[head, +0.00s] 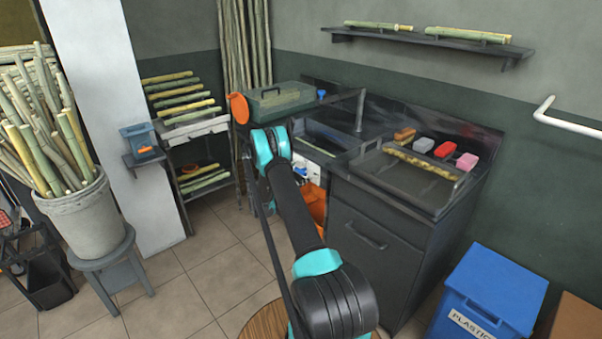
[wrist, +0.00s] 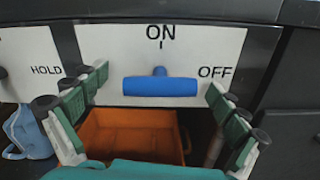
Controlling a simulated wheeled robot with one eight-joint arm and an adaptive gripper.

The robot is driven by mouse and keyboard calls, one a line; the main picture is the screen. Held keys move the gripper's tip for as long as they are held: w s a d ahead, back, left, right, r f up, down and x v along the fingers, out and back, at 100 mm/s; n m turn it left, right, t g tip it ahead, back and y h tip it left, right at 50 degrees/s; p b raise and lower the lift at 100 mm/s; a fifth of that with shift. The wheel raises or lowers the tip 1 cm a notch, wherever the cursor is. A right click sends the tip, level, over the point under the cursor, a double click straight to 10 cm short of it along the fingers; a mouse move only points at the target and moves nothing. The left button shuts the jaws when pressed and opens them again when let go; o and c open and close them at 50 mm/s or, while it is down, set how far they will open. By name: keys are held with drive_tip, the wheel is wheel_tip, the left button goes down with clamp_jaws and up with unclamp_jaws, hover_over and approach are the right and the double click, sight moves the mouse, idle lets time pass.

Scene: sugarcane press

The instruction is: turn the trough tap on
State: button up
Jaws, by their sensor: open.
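The tap handle (wrist: 160,87) is a blue bar lying level on a white panel (wrist: 215,45) in the wrist view. The panel reads ON above the handle and OFF to its right. My gripper (wrist: 155,96) is open, with green-padded fingers to the left and right of the handle and clear gaps on both sides. Nothing is held. In the head view, the grey trough (head: 325,140) with its upright spout (head: 360,112) stands beyond my arm, which hides much of the panel and the gripper.
An orange bin (wrist: 130,130) sits below the panel. Another white panel marked HOLD (wrist: 30,60) is at the left, with a blue-grey object (wrist: 28,132) below it. A dark counter (head: 385,220) stands right of the trough. A blue plastic bin (head: 490,290) is at lower right.

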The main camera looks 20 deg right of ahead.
drive_tip(key=c, duration=1.2)
drive_tip(key=shift+o, duration=0.2)
drive_tip(key=shift+m, duration=0.3)
drive_tip(key=m, duration=1.2)
drive_tip(key=shift+m, duration=0.4)
drive_tip(key=o, duration=1.2)
drive_tip(key=shift+c, duration=0.2)
